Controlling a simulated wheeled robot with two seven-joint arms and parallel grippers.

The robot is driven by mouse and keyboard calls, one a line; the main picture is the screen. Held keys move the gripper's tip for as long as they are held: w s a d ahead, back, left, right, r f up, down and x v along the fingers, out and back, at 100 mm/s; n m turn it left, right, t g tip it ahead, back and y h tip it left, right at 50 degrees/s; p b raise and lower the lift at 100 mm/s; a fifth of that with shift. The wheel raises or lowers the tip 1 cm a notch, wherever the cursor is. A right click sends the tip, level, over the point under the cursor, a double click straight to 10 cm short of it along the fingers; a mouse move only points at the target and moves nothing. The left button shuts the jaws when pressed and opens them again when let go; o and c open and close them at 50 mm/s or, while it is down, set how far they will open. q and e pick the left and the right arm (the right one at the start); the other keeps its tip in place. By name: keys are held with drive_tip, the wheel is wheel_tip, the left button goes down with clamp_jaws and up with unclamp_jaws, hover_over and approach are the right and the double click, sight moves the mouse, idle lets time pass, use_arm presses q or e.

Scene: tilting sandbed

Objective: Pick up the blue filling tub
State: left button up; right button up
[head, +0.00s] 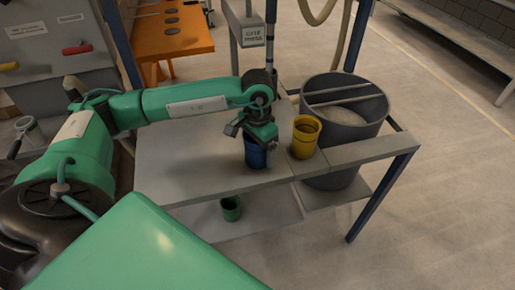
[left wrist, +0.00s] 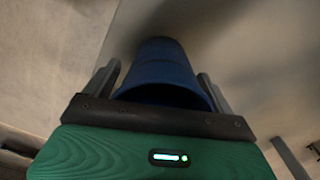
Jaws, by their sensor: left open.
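The blue filling tub (head: 255,155) stands on the grey table, partly hidden under my left gripper (head: 258,131). In the left wrist view the blue tub (left wrist: 162,72) lies between the two fingers of my left gripper (left wrist: 160,85), one finger on each side. The gripper is open; whether a finger touches the tub I cannot tell. My right gripper is not in view.
A yellow tub (head: 305,137) stands close to the right of the blue one. A large dark bin (head: 345,110) stands behind it. A green tub (head: 231,208) sits on the lower shelf. The table's left part (head: 180,165) is clear.

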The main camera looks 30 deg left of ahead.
use_arm(q)
drive_tip(key=c, duration=1.1)
